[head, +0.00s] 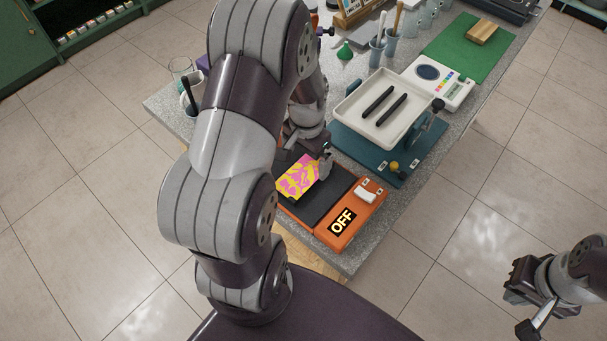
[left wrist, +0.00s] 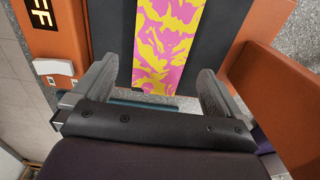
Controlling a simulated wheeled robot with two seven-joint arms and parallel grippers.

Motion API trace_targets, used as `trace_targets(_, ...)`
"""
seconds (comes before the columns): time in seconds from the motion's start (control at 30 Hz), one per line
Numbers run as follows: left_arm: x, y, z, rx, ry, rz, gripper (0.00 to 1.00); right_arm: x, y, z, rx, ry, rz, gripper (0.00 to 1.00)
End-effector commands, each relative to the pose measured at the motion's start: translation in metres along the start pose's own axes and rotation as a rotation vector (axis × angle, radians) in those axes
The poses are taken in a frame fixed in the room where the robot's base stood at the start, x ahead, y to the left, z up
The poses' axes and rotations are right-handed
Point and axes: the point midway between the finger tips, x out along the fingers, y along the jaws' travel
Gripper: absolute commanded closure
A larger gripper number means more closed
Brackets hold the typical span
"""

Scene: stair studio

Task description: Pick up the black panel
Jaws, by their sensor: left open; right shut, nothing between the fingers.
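A flat black panel (head: 328,193) lies in an orange frame at the near end of the grey counter. A pink and yellow patterned sheet (head: 298,177) covers part of it. The left wrist view also shows the black panel (left wrist: 212,35) and the patterned sheet (left wrist: 165,45). My left gripper (head: 306,156) is open over the far part of the panel. In the left wrist view its fingers (left wrist: 160,82) stand apart on either side of the sheet, with nothing held. Whether they touch the panel cannot be told. My right gripper (head: 524,302) is shut and empty, out over the floor.
The orange frame (head: 350,224) carries an OFF label and a white switch (head: 366,195). Behind it, a white tray (head: 362,118) with two black sticks stands above a teal base (head: 348,146). Cups, a scale (head: 455,92) and a green mat (head: 452,42) lie farther back.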

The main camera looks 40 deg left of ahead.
Motion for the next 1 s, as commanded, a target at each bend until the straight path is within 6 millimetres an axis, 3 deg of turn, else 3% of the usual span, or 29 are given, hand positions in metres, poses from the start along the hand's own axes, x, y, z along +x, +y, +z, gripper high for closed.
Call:
trace_targets(0.2,0.039,0.001,0.001,0.000,-0.002,0.001,0.00,-0.002,0.000,0.000,0.000,0.000,0.000,1.00)
trace_targets(0.47,0.045,0.001,0.001,0.000,0.001,0.000,0.00,-0.002,0.000,0.000,0.000,0.000,0.000,1.00)
trace_targets(0.5,0.045,0.001,0.001,0.000,0.001,0.000,0.06,-0.002,0.000,0.000,0.000,0.000,0.000,1.00)
trace_targets(0.67,0.045,0.001,0.001,0.000,0.000,0.000,0.58,-0.002,0.000,0.000,0.000,0.000,0.000,1.00)
trace_targets(0.73,0.045,0.001,0.001,0.000,0.000,0.000,0.58,-0.002,0.000,0.000,0.000,0.000,0.000,1.00)
trace_targets(0.77,0.045,0.001,0.001,0.000,0.001,0.000,0.63,-0.002,0.000,0.000,0.000,0.000,0.000,1.00)
trace_targets(1.0,0.042,0.000,0.000,0.000,0.001,0.000,0.63,-0.002,0.000,0.000,0.000,0.000,0.000,1.00)
